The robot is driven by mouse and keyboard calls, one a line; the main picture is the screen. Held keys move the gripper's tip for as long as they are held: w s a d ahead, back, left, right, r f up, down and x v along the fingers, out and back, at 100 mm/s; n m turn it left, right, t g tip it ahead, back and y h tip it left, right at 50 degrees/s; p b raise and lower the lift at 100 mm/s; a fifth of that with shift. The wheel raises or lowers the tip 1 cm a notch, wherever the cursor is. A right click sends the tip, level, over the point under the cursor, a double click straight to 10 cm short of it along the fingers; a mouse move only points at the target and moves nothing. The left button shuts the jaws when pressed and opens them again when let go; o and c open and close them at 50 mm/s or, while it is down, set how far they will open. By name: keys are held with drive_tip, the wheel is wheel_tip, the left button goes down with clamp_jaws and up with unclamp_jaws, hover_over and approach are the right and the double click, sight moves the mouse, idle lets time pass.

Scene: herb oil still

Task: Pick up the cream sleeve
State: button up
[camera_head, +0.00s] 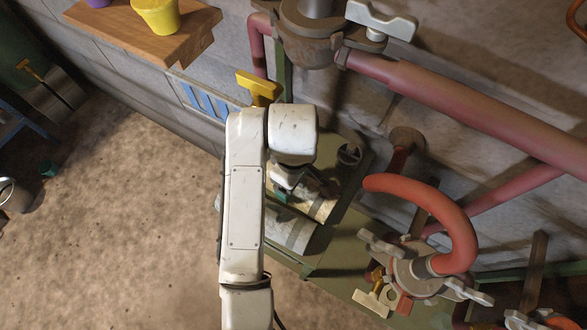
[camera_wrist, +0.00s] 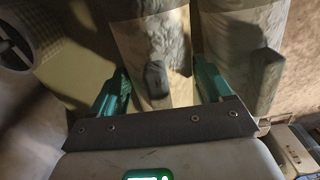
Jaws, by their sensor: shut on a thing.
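The cream sleeve (camera_head: 321,199) lies on a green bench, partly hidden by my wrist in the head view. In the wrist view the cream sleeve (camera_wrist: 152,42) runs between the two teal fingers of my gripper (camera_wrist: 158,82). My gripper (camera_head: 284,190) is shut on it, one finger on each side. A dark grip-like piece shows on the sleeve near the fingers. Whether the sleeve is clear of the bench cannot be told.
A second, greyish sleeve (camera_head: 288,231) lies close beside it and shows at the right in the wrist view (camera_wrist: 245,45). The green bench (camera_head: 345,245) has bare room. Red pipes (camera_head: 455,98) and a curved orange pipe (camera_head: 462,215) stand at the right. A yellow valve handle (camera_head: 258,86) is behind my arm.

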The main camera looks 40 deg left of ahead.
drive_tip(key=shift+r, duration=0.4)
wheel_tip(320, 180, up, 2)
drive_tip(key=shift+s+r, duration=0.1)
drive_tip(key=shift+r, duration=0.1)
drive_tip(key=s+a+r+p, duration=0.1)
drive_tip(key=s+r+p, duration=0.8)
drive_tip(key=s, duration=0.4)
drive_tip(key=shift+s+a+r+p, duration=0.25)
drive_tip(key=shift+s+p, duration=0.1)
drive_tip(key=shift+p, duration=0.2)
idle(0.3)
